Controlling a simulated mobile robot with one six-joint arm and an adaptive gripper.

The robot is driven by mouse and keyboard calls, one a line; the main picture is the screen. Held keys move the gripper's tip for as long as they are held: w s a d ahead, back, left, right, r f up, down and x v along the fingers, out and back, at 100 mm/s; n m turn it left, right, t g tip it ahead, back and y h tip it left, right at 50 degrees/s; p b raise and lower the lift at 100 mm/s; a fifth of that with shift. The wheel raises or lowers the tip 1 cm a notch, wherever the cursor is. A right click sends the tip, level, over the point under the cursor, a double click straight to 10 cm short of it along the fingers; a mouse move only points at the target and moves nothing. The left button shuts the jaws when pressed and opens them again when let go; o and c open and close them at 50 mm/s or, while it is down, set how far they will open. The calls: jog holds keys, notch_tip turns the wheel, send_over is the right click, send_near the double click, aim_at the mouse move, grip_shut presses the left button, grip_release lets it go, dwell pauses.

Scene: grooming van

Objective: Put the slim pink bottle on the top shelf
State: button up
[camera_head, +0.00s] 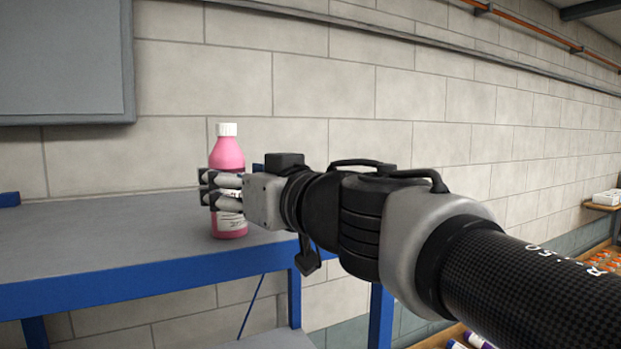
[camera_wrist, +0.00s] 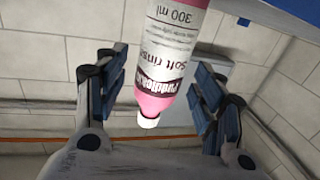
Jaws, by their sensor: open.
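The slim pink bottle (camera_head: 227,155) has a white cap and a white label. It stands upright on the upper grey surface of a blue-framed shelf unit (camera_head: 100,235), near its right end. My gripper (camera_head: 207,188) reaches in from the right at mid-height of the bottle, and its fingers cover part of the label. In the wrist view the bottle (camera_wrist: 155,103) appears upside down between the two open fingers, with a gap visible on either side. The gripper is open and not closed on it.
A lower grey shelf (camera_head: 272,339) shows below the upper surface. A block wall (camera_head: 420,95) stands behind, with a grey panel (camera_head: 62,55) at upper left. Bottles (camera_head: 478,341) lie low at the right.

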jog(key=v, duration=0.9)
jog(key=w+d+f+m+t+h, duration=0.1)
jog(key=w+d+m+t+h, duration=0.15)
jog(key=d, duration=0.25)
jog(key=w+d+f+m+t+h, duration=0.1)
jog(key=d+m+t+h, duration=0.15)
jog(key=d+h, duration=0.2)
jog(key=s+d+f+m+g+h, duration=0.2)
jog(key=d+f+m+g+h, duration=0.3)
jog(key=d+f, duration=0.6)
jog(key=s+d+f+g+h, duration=0.1)
jog(key=s+d+f+h, duration=0.1)
jog(key=s+d+f, duration=0.3)
jog(key=s+f+g+h, duration=0.1)
jog(key=s+f+g, duration=0.15)
jog(key=f, duration=0.55)
jog(key=s+a+f+n+g+y, duration=0.1)
jog(key=s+a+f+g+y, duration=0.1)
jog(key=s+f, duration=0.8)
jog(key=s+a+g, duration=0.1)
jog(key=g, duration=0.1)
jog(key=shift+s+a+g+p, duration=0.15)
jog(key=shift+a+g+p, duration=0.1)
jog(key=shift+g+p, duration=0.1)
jog(key=shift+f, duration=0.1)
notch_tip(320, 180, down, 30)
jog(key=b, duration=3)
